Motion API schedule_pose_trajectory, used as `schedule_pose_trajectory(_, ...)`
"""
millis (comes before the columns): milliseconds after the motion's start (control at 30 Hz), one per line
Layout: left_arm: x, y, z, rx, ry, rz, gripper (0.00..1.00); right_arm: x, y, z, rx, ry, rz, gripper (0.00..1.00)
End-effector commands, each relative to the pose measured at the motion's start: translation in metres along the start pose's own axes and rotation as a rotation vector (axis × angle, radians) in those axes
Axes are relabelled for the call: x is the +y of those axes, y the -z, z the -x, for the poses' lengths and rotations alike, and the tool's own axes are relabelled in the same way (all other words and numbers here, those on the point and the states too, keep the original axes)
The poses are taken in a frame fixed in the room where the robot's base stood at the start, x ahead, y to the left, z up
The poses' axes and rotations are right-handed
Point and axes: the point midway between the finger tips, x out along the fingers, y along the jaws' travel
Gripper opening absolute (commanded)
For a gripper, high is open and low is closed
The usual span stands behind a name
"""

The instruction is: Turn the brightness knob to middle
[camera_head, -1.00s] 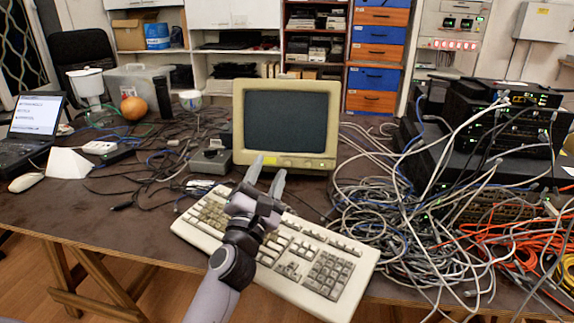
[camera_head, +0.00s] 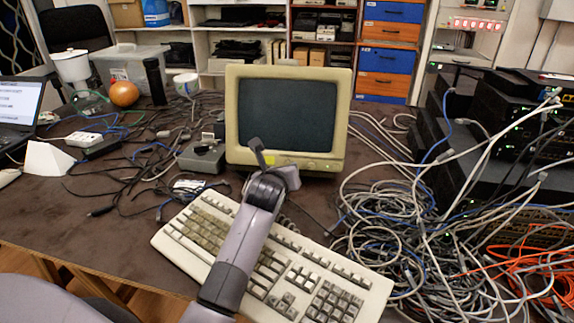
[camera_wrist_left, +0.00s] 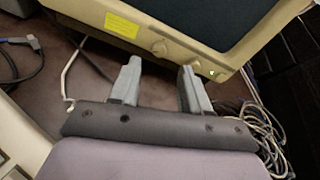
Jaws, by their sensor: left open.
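The beige monitor (camera_head: 287,108) stands upright behind the keyboard, its screen dark. A small light (camera_wrist_left: 212,72) is farther right on the bezel. The knob's marking and setting are too small to read. My left gripper (camera_head: 273,164) is in front of the bezel, fingers spread and empty; it also shows in the left wrist view (camera_wrist_left: 160,70). The knob appears just beyond the gap between the fingertips, apart from them. My right gripper is not in view.
A beige keyboard (camera_head: 328,278) lies below my left arm. A grey box (camera_head: 203,156) sits left of the monitor. Tangled cables (camera_head: 385,225) and stacked network devices (camera_head: 530,140) crowd the right. A laptop (camera_head: 18,110) and an orange ball (camera_head: 124,93) are at left.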

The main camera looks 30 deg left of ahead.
Motion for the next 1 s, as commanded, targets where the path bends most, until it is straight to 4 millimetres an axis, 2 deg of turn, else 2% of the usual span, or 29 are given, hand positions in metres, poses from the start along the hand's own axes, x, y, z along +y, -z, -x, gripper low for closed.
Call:
schedule_pose_trajectory(200,0.001,0.000,-0.028,-0.001,-0.002,-0.001,0.47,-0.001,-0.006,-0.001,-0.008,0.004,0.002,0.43)
schedule_pose_trajectory(400,0.001,-0.001,-0.047,-0.003,-0.001,-0.001,0.47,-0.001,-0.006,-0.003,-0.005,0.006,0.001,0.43)
schedule_pose_trajectory(600,0.001,-0.001,-0.055,-0.002,-0.001,-0.001,0.47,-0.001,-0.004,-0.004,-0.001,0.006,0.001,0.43)
schedule_pose_trajectory(900,0.001,-0.001,-0.056,-0.003,-0.001,-0.001,0.47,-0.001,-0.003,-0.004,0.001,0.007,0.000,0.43)
schedule_pose_trajectory(967,0.001,-0.001,-0.056,-0.003,-0.001,-0.001,0.27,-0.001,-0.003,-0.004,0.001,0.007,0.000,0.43)
schedule_pose_trajectory(1000,0.001,-0.001,-0.056,-0.003,-0.001,-0.001,0.14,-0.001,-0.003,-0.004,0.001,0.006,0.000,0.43)
